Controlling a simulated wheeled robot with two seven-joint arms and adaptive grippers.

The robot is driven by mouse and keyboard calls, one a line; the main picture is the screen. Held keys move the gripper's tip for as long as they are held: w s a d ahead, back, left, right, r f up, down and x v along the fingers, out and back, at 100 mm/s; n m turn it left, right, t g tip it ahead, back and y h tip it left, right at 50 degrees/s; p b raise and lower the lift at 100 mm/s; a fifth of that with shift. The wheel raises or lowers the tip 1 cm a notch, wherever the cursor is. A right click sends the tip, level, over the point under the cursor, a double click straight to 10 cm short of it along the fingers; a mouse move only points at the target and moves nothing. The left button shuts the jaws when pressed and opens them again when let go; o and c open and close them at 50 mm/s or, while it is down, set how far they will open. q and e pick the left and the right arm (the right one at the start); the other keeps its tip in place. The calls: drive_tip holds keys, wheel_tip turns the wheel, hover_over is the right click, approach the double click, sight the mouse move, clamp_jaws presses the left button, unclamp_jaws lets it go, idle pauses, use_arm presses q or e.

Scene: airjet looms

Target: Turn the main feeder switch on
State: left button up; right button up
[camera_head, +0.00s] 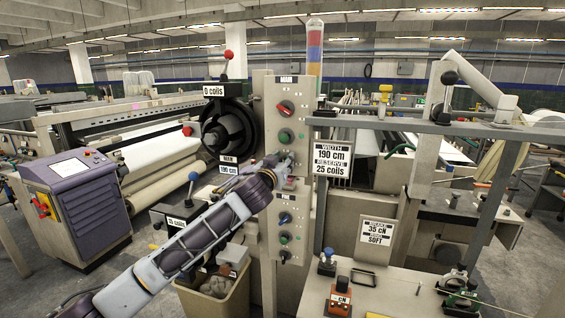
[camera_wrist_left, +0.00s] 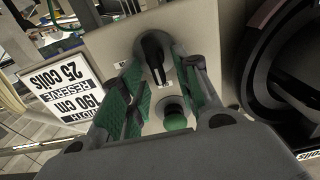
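The control panel marked MAIN (camera_head: 263,112) stands upright at the middle of the head view. It has a red rotary switch (camera_head: 286,107) at the top and a green button (camera_head: 285,136) under it. My left gripper (camera_head: 283,160) is at the panel just below that button and hides what lies behind it. In the left wrist view, which is upside down, the open fingers (camera_wrist_left: 158,78) stand on either side of a black rotary knob (camera_wrist_left: 153,52). A green button (camera_wrist_left: 175,119) shows between the fingers, nearer the wrist. I cannot tell whether the fingers touch the knob. My right gripper is not in view.
A lower panel (camera_head: 270,246) with blue and green controls sits under my left wrist. A black feeder wheel (camera_head: 229,129) is left of the panel, and a WIDTH/RESERVE sign (camera_head: 333,163) is right of it. A white table (camera_head: 390,296) with small devices is at the lower right.

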use_arm(q)
clamp_jaws()
drive_tip(key=shift+m+p, duration=0.3)
drive_tip(key=shift+m, duration=0.2)
drive_tip(key=m+p, duration=0.2)
drive_tip(key=m, duration=0.3)
drive_tip(key=d+f+m+p, duration=0.1)
drive_tip(key=m+p, duration=0.1)
drive_tip(key=m, duration=0.4)
drive_tip(key=f+m+p, duration=0.1)
drive_tip(key=m+p, duration=0.2)
drive_tip(key=m, duration=0.3)
drive_tip(key=shift+s+d, duration=0.3)
drive_tip(key=shift+d, duration=0.1)
unclamp_jaws()
